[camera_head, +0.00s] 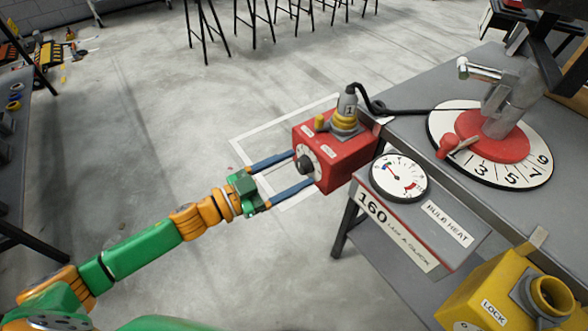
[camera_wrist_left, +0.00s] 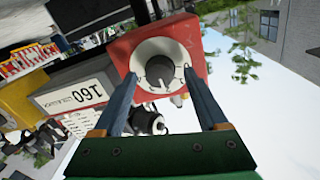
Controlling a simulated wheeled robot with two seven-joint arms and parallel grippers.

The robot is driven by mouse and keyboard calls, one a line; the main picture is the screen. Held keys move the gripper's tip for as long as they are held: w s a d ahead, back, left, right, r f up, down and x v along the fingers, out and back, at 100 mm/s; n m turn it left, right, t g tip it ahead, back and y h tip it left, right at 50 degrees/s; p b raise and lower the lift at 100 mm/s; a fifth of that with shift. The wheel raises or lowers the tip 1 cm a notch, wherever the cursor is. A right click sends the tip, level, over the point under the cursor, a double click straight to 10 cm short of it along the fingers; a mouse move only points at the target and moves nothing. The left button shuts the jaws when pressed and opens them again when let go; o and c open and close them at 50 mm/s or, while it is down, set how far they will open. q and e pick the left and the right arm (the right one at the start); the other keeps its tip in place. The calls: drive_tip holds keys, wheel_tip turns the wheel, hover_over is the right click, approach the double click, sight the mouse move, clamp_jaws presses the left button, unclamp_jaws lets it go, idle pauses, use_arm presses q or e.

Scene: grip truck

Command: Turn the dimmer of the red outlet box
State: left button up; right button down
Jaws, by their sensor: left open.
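The red outlet box (camera_head: 335,150) is at the left edge of the grey table in the head view, with a grey and yellow plug on top. Its dimmer (camera_head: 305,164) is a dark knob on the face toward my left gripper. In the left wrist view the dimmer (camera_wrist_left: 160,71) sits on a white round dial on the red box (camera_wrist_left: 202,66). My left gripper (camera_head: 302,174) is open, its two blue fingers on either side of the dimmer. In the left wrist view the fingertips reach the dial's edges, with gaps beside the knob. My right gripper is not in view.
A round gauge (camera_head: 399,178) and a "160" sign (camera_head: 397,232) are beside the box. A numbered dial (camera_head: 490,145) with a red base and metal lamp stands on the table. A black cable (camera_head: 410,111) runs from the plug. A yellow "LOCK" box (camera_head: 490,296) is at lower right.

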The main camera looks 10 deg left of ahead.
use_arm(q)
drive_tip(key=shift+w+d, duration=0.25)
drive_tip(key=shift+d, duration=0.05)
clamp_jaws()
drive_tip(key=m+p, duration=0.1)
drive_tip(key=m, duration=0.2)
drive_tip(key=shift+m, duration=0.3)
drive_tip(key=shift+m+y+p, duration=0.3)
drive_tip(key=shift+m+p, duration=0.3)
drive_tip(key=shift+m, duration=1.3)
